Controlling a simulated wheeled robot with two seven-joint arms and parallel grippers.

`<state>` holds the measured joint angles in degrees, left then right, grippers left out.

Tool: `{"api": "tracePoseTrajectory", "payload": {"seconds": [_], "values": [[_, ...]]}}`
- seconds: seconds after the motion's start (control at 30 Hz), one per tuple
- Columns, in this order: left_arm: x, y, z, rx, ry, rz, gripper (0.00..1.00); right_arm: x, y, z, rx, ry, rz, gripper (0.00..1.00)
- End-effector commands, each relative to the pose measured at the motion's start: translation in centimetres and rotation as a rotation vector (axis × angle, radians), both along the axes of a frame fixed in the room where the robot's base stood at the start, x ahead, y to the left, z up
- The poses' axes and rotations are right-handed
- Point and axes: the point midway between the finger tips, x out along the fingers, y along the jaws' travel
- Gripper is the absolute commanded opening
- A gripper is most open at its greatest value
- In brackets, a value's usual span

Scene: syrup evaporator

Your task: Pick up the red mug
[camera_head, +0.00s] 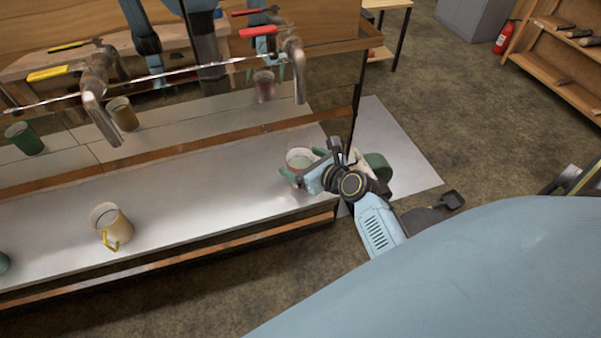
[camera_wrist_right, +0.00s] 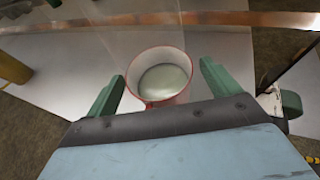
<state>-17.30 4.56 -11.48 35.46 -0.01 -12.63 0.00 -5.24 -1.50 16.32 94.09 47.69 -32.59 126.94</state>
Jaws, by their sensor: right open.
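The red mug (camera_head: 299,157) stands upright on the metal ledge (camera_head: 215,190) near its right end, under the tap with the red handle. In the right wrist view the mug (camera_wrist_right: 161,66) shows a red rim and a pale inside. My right gripper (camera_head: 304,165) is open at the mug, its green fingertips on either side. In the wrist view there is a gap between the mug and each finger of the gripper (camera_wrist_right: 161,75). The near lower part of the mug is hidden by the gripper body. My left gripper is not in view.
A yellow mug (camera_head: 112,228) stands farther left on the ledge, and a green one (camera_head: 3,262) is cut off at the left edge. Taps (camera_head: 292,62) hang over the ledge. The shiny wall behind reflects the mugs. A fire extinguisher (camera_head: 503,38) stands far right.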

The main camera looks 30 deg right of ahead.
Motion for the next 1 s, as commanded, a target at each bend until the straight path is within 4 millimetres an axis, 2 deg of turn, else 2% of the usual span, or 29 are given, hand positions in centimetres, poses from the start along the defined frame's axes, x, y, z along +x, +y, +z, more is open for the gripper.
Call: {"api": "tracePoseTrajectory", "payload": {"seconds": [0.1, 0.33, 0.8, 1.0], "values": [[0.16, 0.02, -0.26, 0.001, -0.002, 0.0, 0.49, 0.86, 0.09, -0.41, -0.002, 0.0, -0.001, 0.88], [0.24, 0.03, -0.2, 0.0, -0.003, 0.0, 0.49, 0.95, 0.12, -0.39, -0.002, 0.0, -0.001, 0.88], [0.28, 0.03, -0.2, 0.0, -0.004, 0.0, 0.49, 0.97, 0.11, -0.28, -0.001, -0.002, -0.001, 0.27], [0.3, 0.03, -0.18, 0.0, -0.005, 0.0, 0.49, 0.97, 0.1, -0.27, -0.001, -0.002, -0.001, 0.24]]}}
